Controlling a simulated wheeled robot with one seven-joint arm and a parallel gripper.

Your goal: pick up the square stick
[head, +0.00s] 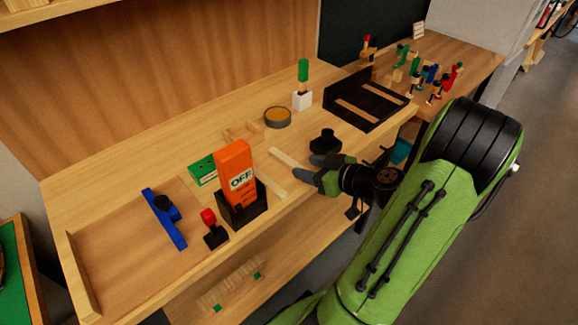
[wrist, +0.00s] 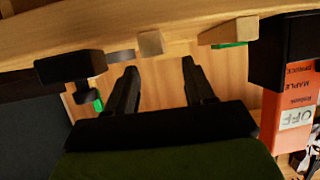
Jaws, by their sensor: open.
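The square stick (head: 288,161) is a pale wooden bar lying on the bench top, with its near end close to my gripper. In the wrist view its square end (wrist: 150,43) shows just beyond the fingertips, within the gap between them and nearer the left finger. My gripper (head: 304,166) reaches in from the right, low over the bench, with its dark fingers spread apart. In the wrist view my gripper (wrist: 160,66) is open with nothing between its fingers. The stick's length is foreshortened there.
A second pale wooden piece (head: 272,188) lies beside the orange box (head: 236,172) in its black holder. It also shows in the wrist view (wrist: 230,32). A black knobbed object (head: 325,142) stands close behind my gripper. A round tin (head: 277,117) sits farther back.

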